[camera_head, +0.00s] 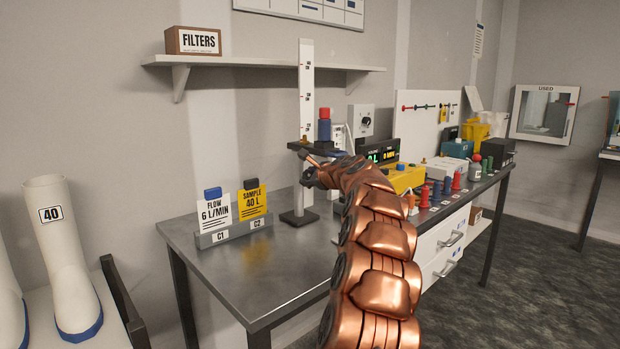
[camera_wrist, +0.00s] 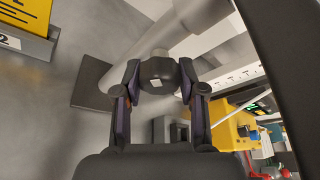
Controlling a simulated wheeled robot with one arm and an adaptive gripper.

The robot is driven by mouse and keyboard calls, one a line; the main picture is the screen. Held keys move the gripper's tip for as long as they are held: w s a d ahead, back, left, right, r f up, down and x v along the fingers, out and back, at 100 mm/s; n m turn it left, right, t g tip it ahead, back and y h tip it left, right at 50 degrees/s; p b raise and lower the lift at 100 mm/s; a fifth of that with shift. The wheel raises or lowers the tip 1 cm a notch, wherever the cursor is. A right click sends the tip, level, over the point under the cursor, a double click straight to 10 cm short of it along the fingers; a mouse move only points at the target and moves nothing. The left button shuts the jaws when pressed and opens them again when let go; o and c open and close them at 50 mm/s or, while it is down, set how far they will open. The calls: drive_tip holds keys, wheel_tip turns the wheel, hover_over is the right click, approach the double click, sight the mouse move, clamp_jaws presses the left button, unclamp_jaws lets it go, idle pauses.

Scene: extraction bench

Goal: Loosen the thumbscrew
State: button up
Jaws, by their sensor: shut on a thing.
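The thumbscrew (camera_wrist: 158,74) is a dark faceted knob with a small pale mark, in the middle of the wrist view. My gripper (camera_wrist: 160,84) has one finger on each side of it and is shut on it. In the head view my gripper (camera_head: 310,170) is at the stand, just below its dark carriage, and the thumbscrew cannot be made out there. The stand has a tall white scale post (camera_head: 306,85) with red marks and a dark square base (camera_head: 299,217). A red and blue cylinder (camera_head: 324,125) stands upright at the carriage.
The metal bench (camera_head: 268,282) is clear at its front left. A yellow box (camera_head: 405,178) and several coloured pegs crowd the right. A shelf (camera_head: 260,63) hangs above.

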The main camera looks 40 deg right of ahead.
drive_tip(key=shift+c, duration=1.1)
